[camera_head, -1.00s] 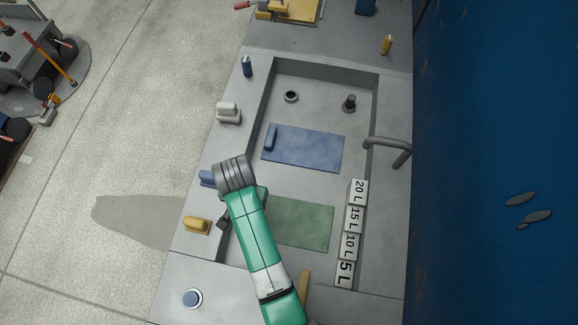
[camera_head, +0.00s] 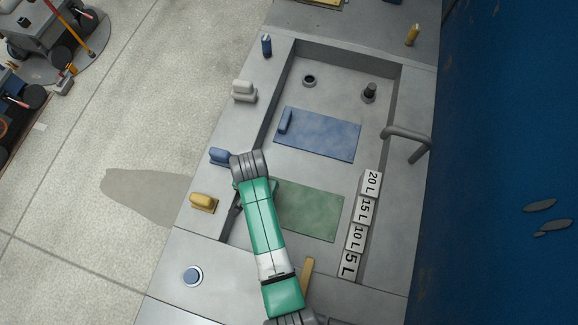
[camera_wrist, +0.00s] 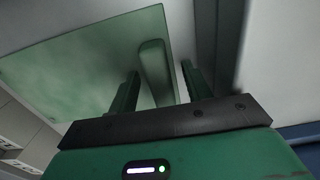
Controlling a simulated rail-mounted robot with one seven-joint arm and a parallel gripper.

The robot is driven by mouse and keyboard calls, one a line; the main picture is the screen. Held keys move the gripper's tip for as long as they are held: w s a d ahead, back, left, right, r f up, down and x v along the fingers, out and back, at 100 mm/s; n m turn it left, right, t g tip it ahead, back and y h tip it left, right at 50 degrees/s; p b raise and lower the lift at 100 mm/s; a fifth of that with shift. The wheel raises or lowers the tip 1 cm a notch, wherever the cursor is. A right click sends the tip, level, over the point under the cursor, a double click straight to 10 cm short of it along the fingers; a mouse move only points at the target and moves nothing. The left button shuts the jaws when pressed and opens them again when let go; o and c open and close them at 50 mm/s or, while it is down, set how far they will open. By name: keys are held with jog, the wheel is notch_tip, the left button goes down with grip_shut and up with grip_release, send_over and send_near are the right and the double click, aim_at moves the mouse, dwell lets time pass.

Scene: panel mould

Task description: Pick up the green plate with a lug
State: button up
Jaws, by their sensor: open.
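The green plate (camera_head: 312,212) lies flat in the recessed floor of the mould, partly covered by my arm in the head view. In the wrist view the green plate (camera_wrist: 80,70) fills the upper left, and its upright green lug (camera_wrist: 156,72) shows between my fingers. My gripper (camera_wrist: 160,76) is open, with one finger on each side of the lug. A narrow gap shows on each side; I cannot tell how deep the lug sits between the fingers. In the head view my arm hides the lug and most of the gripper.
A blue plate with a lug (camera_head: 322,136) lies farther up the recess. Litre-marked blocks (camera_head: 365,208) line its right side, near a bent grey handle (camera_head: 405,136). A yellow block (camera_head: 203,202), a blue block (camera_head: 219,156) and a white block (camera_head: 243,90) sit on the left rim.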

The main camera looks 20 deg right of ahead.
grip_shut()
jog(key=shift+r, duration=0.15)
notch_tip(320, 180, up, 10)
jog(key=p, duration=0.2)
jog(key=shift+p, duration=0.35)
